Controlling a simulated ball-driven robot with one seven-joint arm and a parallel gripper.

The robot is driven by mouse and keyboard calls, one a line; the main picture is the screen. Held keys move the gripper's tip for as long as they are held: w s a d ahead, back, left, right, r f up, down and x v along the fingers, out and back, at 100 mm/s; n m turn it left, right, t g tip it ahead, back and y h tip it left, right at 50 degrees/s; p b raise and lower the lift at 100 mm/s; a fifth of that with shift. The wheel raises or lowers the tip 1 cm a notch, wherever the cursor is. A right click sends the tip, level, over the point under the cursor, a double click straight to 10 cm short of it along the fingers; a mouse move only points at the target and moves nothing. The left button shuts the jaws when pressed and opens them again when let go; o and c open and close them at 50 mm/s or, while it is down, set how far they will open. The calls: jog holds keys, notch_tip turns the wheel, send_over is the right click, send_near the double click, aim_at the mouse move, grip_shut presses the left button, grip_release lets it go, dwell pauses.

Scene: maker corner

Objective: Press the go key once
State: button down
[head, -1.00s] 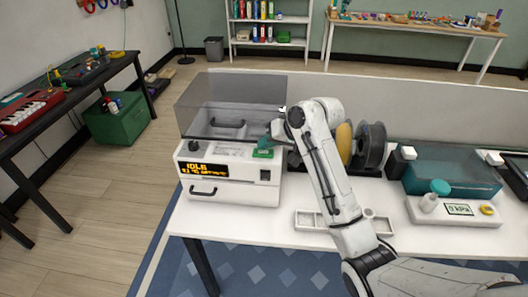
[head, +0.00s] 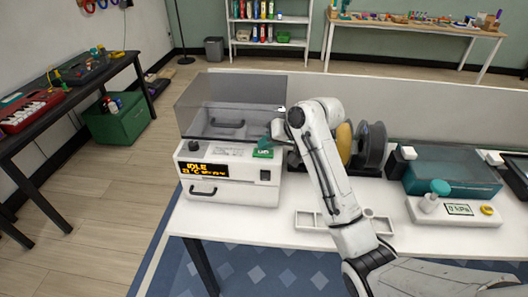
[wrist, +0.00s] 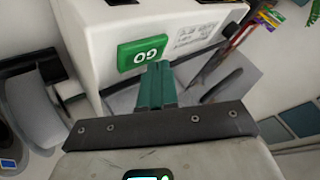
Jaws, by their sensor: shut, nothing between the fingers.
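The green go key (wrist: 144,53), marked GO, sits on top of the white machine (wrist: 95,30) in the wrist view. In the head view the go key (head: 263,153) is on the top right of the machine (head: 232,192), whose orange display reads IDLE. My gripper (wrist: 155,72) has its green fingers together with nothing between them. Its tips are right by the key's edge in the wrist view; I cannot tell whether they touch it. In the head view my gripper (head: 272,138) is just above and behind the key, partly hidden by my arm.
The machine's clear lid (head: 230,108) stands behind the key. A dark spool (head: 372,145) is right of my arm. A white tray (head: 310,221) lies on the table front. A teal-lidded device (head: 450,172) stands further right.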

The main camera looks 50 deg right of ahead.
aim_at(266, 153)
dwell(0.4)
jog(key=shift+f, duration=0.45)
jog(key=shift+r+p, duration=0.15)
jog(key=shift+p, duration=0.2)
jog(key=shift+r+p, duration=0.35)
jog(key=shift+p, duration=0.2)
notch_tip(266, 153, up, 6)
jog(key=p, duration=0.6)
jog(key=shift+p, duration=0.3)
dwell(0.6)
